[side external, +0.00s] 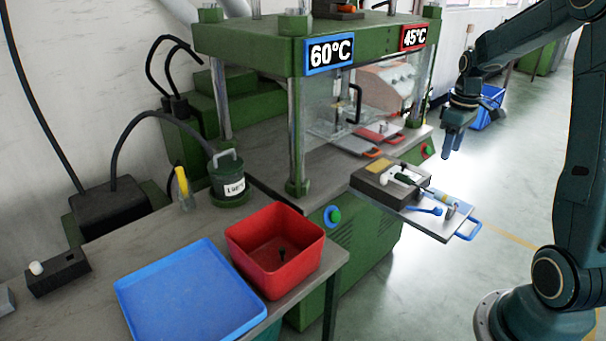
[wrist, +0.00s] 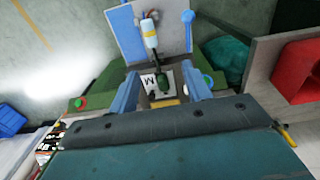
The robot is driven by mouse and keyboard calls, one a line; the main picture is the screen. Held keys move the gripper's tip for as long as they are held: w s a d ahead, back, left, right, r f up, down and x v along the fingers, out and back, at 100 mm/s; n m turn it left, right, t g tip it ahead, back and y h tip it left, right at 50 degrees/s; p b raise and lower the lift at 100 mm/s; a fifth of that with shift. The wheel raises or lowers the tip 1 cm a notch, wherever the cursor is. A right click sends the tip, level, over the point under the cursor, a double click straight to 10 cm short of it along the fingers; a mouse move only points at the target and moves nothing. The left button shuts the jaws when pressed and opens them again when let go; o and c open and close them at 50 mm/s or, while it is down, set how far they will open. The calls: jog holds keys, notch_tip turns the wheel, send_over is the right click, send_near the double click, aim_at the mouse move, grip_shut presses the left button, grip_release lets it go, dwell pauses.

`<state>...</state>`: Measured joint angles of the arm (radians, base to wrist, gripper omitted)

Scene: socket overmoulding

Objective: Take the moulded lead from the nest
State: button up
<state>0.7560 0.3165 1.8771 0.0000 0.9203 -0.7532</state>
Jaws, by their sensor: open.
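The moulded lead (side external: 404,180) lies in the nest (side external: 366,188), a dark block with a pale insert on a pulled-out plate. In the wrist view the lead (wrist: 158,78) has a dark green body and a white and yellow end reaching over the plate. My gripper (side external: 449,152) hangs above and to the right of the nest, fingers down. In the wrist view my gripper (wrist: 160,76) is open and empty, its blue fingers framing the lead from either side, apart from it.
The green press (side external: 300,50) stands behind the nest. A red bin (side external: 275,250) and a blue tray (side external: 190,293) sit on the bench to the left.

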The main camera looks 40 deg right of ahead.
jog(key=shift+d+f, duration=0.9)
jog(key=shift+d, duration=0.25)
send_over(443, 194)
jog(key=shift+f, duration=4.3)
jog(key=shift+s+d+f, duration=0.1)
jog(key=shift+f, duration=2.45)
grip_shut()
